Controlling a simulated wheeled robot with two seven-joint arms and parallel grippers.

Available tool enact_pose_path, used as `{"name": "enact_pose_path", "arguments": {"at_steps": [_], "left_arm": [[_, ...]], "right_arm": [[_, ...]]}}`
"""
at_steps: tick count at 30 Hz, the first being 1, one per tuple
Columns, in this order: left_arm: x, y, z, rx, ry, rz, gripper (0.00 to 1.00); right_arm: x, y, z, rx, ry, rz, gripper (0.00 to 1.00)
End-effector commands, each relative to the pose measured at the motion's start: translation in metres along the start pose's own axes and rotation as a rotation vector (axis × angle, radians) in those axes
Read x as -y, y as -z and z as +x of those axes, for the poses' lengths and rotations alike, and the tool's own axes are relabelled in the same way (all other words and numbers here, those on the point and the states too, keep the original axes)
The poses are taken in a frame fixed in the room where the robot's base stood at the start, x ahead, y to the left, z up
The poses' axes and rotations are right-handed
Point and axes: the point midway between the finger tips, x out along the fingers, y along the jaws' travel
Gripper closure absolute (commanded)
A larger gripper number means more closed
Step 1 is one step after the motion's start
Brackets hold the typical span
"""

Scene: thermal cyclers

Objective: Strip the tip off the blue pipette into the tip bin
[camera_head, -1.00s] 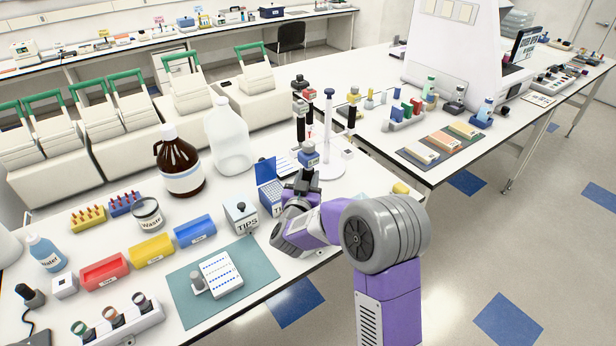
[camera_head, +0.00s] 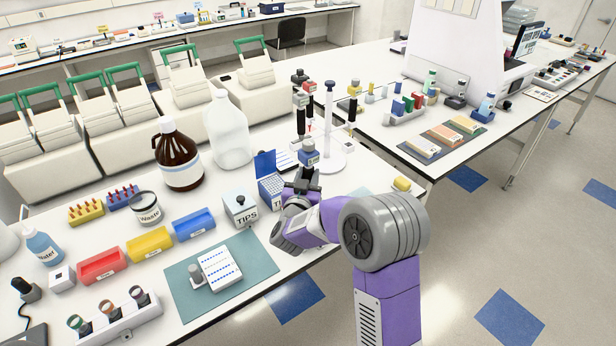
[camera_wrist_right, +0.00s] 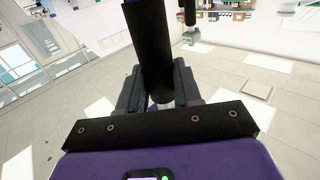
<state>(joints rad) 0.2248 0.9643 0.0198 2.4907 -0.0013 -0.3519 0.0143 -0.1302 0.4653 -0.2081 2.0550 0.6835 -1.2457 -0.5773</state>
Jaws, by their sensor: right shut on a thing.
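The blue pipette (camera_head: 309,157) has a blue top and stands roughly upright in my right gripper (camera_head: 302,182), just right of the open blue tip box. My right gripper is shut on it. In the right wrist view, the pipette's dark shaft (camera_wrist_right: 150,50) rises between the two fingers (camera_wrist_right: 158,88). The pipette's lower end and tip are hidden by my gripper and arm. A white box labelled TIPS (camera_head: 241,211), with a small dark knob on top, stands left of my right gripper, apart from it. My left gripper is out of view.
An open blue tip box (camera_head: 267,163) stands close to the left of the gripper. Behind is a white pipette stand (camera_head: 330,130) with other pipettes. A brown bottle (camera_head: 180,155), a clear jug (camera_head: 228,135) and a Waste jar (camera_head: 145,207) stand farther left. The teal mat (camera_head: 260,262) lies in front.

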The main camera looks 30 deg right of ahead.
Motion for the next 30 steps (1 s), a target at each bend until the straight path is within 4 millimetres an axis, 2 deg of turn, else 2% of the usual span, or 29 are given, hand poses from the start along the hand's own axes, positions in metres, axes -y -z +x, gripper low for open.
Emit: {"name": "enact_pose_path", "arguments": {"at_steps": [30], "left_arm": [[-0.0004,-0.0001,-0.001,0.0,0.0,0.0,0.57]], "right_arm": [[0.0076,0.0008,0.0079,-0.002,-0.001,0.001,0.76]]}}
